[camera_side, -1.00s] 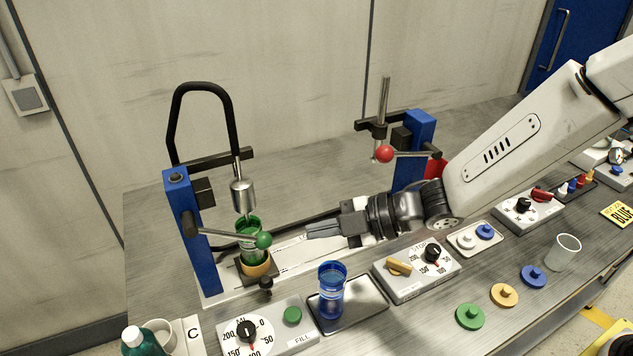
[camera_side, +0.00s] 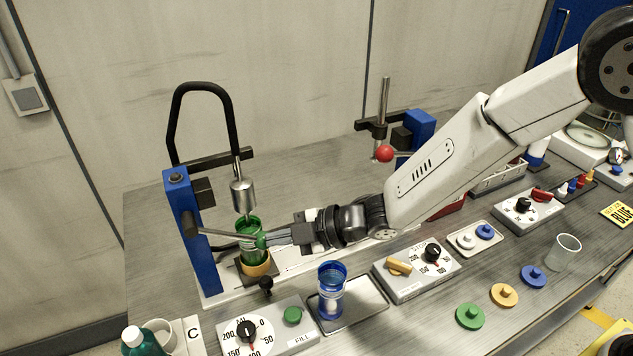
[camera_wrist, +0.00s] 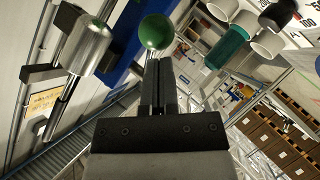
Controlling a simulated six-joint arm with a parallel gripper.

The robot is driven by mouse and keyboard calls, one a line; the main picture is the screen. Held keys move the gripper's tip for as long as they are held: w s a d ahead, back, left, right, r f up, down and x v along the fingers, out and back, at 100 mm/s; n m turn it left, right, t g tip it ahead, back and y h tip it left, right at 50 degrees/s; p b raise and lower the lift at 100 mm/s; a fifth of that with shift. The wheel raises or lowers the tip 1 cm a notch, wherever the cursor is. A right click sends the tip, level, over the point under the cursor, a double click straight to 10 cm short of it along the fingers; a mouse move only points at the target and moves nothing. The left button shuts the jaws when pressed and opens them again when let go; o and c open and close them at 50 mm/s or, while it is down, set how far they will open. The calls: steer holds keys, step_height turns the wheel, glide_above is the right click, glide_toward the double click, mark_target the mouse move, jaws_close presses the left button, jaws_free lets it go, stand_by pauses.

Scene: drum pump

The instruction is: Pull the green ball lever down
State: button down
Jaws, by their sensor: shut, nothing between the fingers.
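The green ball (camera_side: 262,241) sits at the end of a lever (camera_side: 222,236) on the left blue stand (camera_side: 202,245). The ball also shows in the wrist view (camera_wrist: 156,31), just past my fingertips. My gripper (camera_side: 272,237) is shut and empty, with its tips right at the ball; I cannot tell if they touch it. A green bottle (camera_side: 249,228) stands behind the ball, under the metal nozzle (camera_side: 243,195), in an orange-brown holder (camera_side: 257,266).
A blue cup (camera_side: 331,290) stands on a tray (camera_side: 365,304) in front of my gripper. A dial box (camera_side: 268,334) is at the front left, and another (camera_side: 416,270) to the right. A red ball lever (camera_side: 385,153) is behind my arm.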

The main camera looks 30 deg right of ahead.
stand_by(0.4)
steer(key=shift+a+f, duration=0.35)
steer(key=shift+f, duration=0.3)
steer(key=shift+a+f, duration=0.3)
steer(key=shift+f, duration=0.35)
steer(key=shift+w+r, duration=0.1)
steer(key=shift+r, duration=0.1)
steer(key=shift+r, duration=0.6)
steer(key=shift+r, duration=0.1)
